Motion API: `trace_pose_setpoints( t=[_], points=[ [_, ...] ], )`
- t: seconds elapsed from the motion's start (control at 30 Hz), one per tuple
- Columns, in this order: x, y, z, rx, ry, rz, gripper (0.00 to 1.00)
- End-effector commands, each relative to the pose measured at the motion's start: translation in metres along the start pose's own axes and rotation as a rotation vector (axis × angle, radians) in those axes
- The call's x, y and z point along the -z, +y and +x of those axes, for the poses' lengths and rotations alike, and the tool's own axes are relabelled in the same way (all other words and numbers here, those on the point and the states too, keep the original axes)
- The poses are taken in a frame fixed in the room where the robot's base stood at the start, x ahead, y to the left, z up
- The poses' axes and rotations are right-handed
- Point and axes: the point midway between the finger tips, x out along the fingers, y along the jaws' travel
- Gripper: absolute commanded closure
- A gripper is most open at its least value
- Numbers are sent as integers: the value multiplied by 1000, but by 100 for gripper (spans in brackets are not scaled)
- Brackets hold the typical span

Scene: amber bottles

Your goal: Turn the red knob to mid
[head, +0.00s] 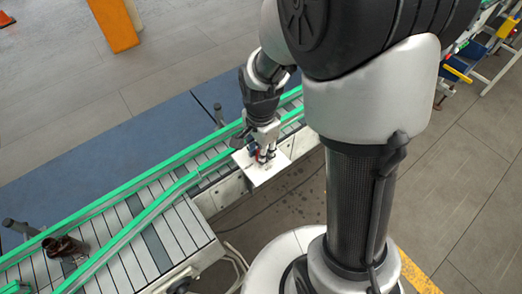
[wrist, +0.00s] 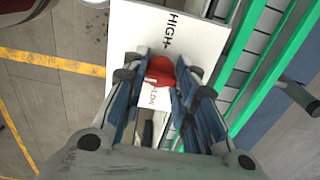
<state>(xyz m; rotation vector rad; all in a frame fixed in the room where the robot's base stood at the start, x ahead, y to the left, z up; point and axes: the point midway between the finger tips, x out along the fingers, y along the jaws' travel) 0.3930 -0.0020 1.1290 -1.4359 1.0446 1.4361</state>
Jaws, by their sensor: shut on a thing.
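The red knob (wrist: 160,72) sits on a white panel (wrist: 190,25) in the wrist view. The panel bears the printed word "HIGH" above the knob and a partly hidden label that looks like "LOW" below it. My gripper (wrist: 161,80) has its two blue-padded fingers on either side of the knob and is shut on it. The knob's pointer direction is hard to tell, as the fingers cover part of it. In the head view the white panel (head: 274,172) is beside the conveyor, with my gripper (head: 264,154) over it and the knob mostly hidden.
A roller conveyor (head: 125,215) with green rails runs diagonally past the panel. A brown bottle (head: 64,246) lies on it at the lower left. An orange post (head: 113,22) stands at the back.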

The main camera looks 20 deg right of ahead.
Motion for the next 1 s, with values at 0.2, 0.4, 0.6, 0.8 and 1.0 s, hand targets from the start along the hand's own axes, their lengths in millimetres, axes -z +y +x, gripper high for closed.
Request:
trace_pose_setpoints(
  t=[0.2, 0.4, 0.6, 0.8, 1.0],
  points=[
    [0, 0, 0, 1, 0, -1, 65],
    [0, 0, 0, 1, 0, -1, 53],
    [0, 0, 0, 0, 0, -1, 53],
    [0, -1, -8, 3, 1, -1, 53],
    [0, -2, -46, 7, 2, -1, 53]
  ],
)
